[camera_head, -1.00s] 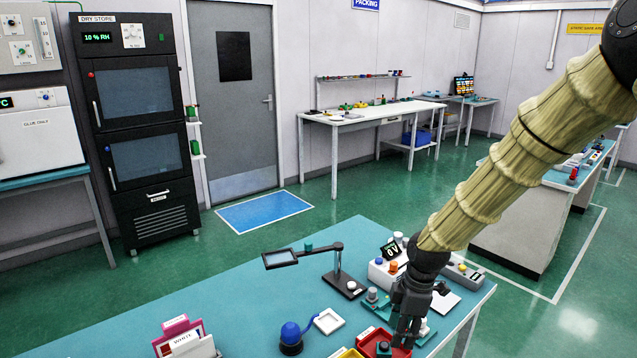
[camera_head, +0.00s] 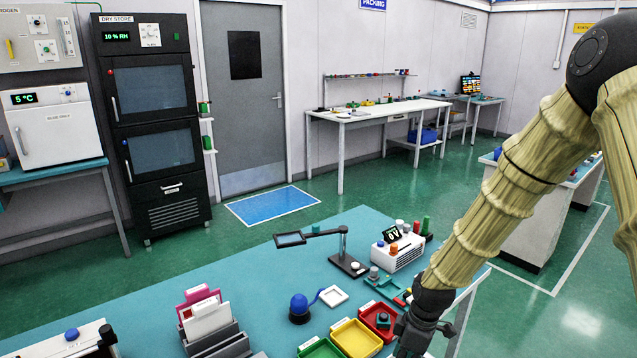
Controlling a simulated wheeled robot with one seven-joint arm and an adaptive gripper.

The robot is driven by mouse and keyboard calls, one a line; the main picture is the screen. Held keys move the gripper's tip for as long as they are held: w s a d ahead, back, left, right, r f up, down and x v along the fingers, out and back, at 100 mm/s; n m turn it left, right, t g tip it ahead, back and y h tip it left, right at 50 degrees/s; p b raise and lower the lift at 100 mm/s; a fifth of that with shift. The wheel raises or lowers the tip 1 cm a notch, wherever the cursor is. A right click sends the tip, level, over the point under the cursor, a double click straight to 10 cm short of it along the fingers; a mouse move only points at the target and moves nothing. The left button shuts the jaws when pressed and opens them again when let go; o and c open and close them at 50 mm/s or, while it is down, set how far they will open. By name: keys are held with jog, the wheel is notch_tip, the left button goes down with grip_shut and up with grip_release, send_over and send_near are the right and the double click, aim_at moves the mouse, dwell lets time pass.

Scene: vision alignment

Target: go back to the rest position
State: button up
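My gripper (camera_head: 408,346) is dark grey and hangs at the end of my tan-sleeved arm, near the bottom edge of the head view. It points down at the right of the red tray (camera_head: 371,312). Its fingers are small, dark and close to the picture's edge, so I cannot tell whether they are open or shut. A dark teal part (camera_head: 383,321) lies in the red tray, apart from the fingers in the picture.
The teal bench (camera_head: 262,292) also holds a yellow tray (camera_head: 357,340), a green tray (camera_head: 322,349), a magnifier stand (camera_head: 346,264), a blue bulb (camera_head: 299,303), a white meter box (camera_head: 398,255) and a card rack (camera_head: 212,338). Green floor lies beyond the bench.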

jog(key=s+f+m, duration=0.4)
jog(key=s+f, duration=0.4)
jog(key=f, duration=0.3)
jog(key=s+d+f+m, duration=0.1)
jog(key=s+f+m, duration=0.4)
jog(key=s, duration=0.7)
jog(key=s+d+f+m+h, duration=0.1)
jog(key=s+f+m, duration=0.4)
jog(key=s, duration=0.6)
notch_tip(320, 180, down, 2)
jog(key=shift+s+d+f+h, duration=0.2)
jog(key=shift+s+d+h, duration=0.1)
jog(key=shift+s, duration=0.1)
